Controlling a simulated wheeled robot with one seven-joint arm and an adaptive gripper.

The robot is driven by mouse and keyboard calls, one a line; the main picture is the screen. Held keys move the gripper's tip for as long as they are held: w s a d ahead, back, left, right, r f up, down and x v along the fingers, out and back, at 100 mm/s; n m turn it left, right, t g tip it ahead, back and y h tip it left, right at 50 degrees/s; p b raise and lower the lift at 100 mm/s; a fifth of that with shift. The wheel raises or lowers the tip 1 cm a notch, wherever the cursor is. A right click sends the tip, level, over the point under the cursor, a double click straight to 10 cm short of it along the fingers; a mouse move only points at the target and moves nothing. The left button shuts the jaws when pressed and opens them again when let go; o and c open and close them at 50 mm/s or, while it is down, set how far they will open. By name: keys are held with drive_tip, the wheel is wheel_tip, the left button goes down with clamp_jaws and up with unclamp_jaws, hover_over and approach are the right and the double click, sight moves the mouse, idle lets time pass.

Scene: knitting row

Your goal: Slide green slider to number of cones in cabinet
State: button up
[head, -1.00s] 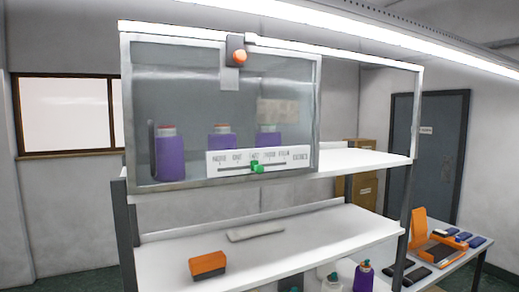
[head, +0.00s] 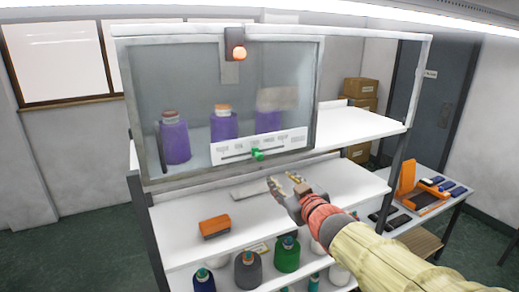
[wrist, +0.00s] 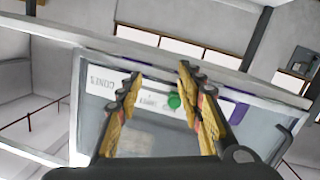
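The glass-fronted cabinet (head: 318,95) holds three purple cones, at left (head: 174,142), middle (head: 223,126) and right (head: 267,122); the right one is partly veiled by a reflection. The white scale panel (head: 225,152) is on the lower right of the cabinet front, its words too small to read now. The green slider (head: 257,154) sits near the middle of its slot. My gripper (head: 283,181) is open and empty, below and right of the slider. In the wrist view the green slider (wrist: 174,101) shows between the open fingers (wrist: 160,85), apart from them.
An orange block (head: 214,227) and a flat grey piece (head: 252,189) lie on the shelf below the cabinet. Several dark and green cones stand on the lower shelf. A side table (head: 440,222) stands at right.

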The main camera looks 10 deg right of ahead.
sight(261, 158)
drive_tip(key=a+r+n+t+y, duration=0.1)
drive_tip(key=a+r+y, duration=0.1)
drive_tip(key=a+r, duration=0.25)
drive_tip(key=x, duration=0.2)
drive_tip(key=p+x, duration=0.1)
drive_tip(key=x, duration=0.4)
drive_tip(key=shift+w+d+r, duration=0.15)
drive_tip(key=shift+d+r, duration=0.05)
drive_tip(key=shift+d, duration=0.15)
drive_tip(key=c, duration=0.3)
clamp_jaws()
drive_tip(key=shift+d, duration=0.1)
